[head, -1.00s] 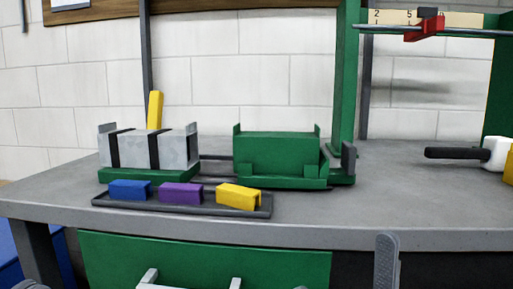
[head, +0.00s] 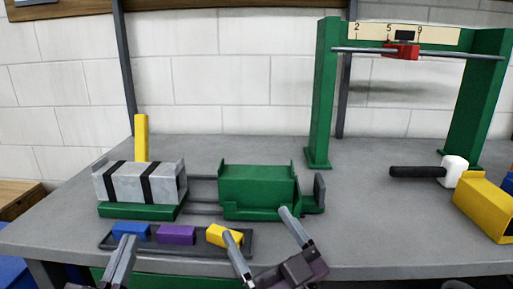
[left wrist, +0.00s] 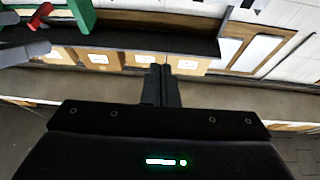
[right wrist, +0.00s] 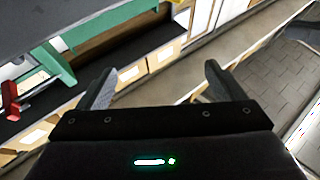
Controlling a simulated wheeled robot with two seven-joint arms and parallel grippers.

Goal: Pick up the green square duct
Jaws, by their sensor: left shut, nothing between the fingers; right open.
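The green square duct (head: 257,186), a green box-shaped piece, sits in a green holder on the bench, between upright end tabs. My right gripper (head: 260,226) is open, in front of the duct in the head view, one finger overlapping the yellow block. It looks empty in the right wrist view (right wrist: 155,72). My left gripper (head: 128,240) is at the lower left, in front of the blue block. Its fingers are together and empty in the left wrist view (left wrist: 161,75). Neither wrist view shows the duct.
A grey duct with black bands (head: 140,184) stands left. A dark tray (head: 202,250) holds blue (head: 130,231), purple (head: 176,235) and yellow (head: 222,235) blocks. A green gantry (head: 322,95), a mallet (head: 452,170) and a yellow box (head: 485,207) stand right. The bench (head: 375,225) is clear between.

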